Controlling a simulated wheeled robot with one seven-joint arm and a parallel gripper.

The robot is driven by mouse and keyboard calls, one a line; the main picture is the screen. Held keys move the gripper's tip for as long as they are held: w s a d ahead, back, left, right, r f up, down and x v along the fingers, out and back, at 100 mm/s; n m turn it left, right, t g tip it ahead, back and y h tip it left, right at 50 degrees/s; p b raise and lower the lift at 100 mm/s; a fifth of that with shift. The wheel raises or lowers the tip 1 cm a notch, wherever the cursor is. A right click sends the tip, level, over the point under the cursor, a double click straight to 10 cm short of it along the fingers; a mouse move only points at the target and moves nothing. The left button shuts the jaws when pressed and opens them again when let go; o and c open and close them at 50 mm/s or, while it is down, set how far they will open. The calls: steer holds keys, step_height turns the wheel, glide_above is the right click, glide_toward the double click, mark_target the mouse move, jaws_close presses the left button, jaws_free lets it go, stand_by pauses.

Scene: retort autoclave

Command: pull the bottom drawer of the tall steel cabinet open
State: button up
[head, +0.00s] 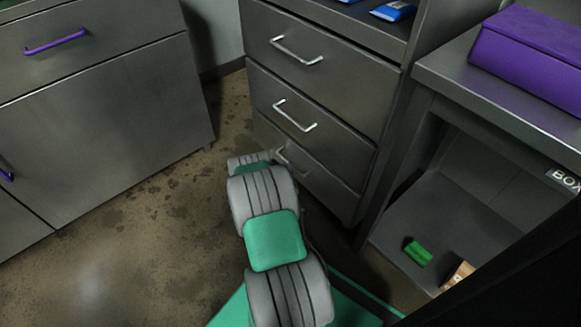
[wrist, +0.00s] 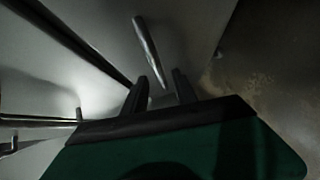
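The tall steel cabinet (head: 330,75) stands in the upper middle of the head view. Its bottom drawer (head: 325,185) looks flush with the front above. The bottom drawer's silver handle (head: 288,158) is partly hidden behind my arm. In the wrist view a silver bar handle (wrist: 148,42) slants down toward the gap between my fingers. My gripper (wrist: 161,80) is open, its two dark fingers apart. The bar's lower end is near the fingertips; I cannot tell whether they touch it. In the head view my fingers are hidden by the arm.
A steel cabinet with purple handles (head: 90,110) stands at the left. At the right, a steel bench (head: 480,95) carries a purple box (head: 530,50); a green block (head: 418,253) lies on its lower shelf. Stained floor (head: 130,230) is clear between the left cabinet and my arm.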

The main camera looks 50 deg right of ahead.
steer(key=shift+b+x, duration=0.5)
steer(key=shift+x, duration=1.8)
steer(key=shift+c, duration=0.5)
jaws_close()
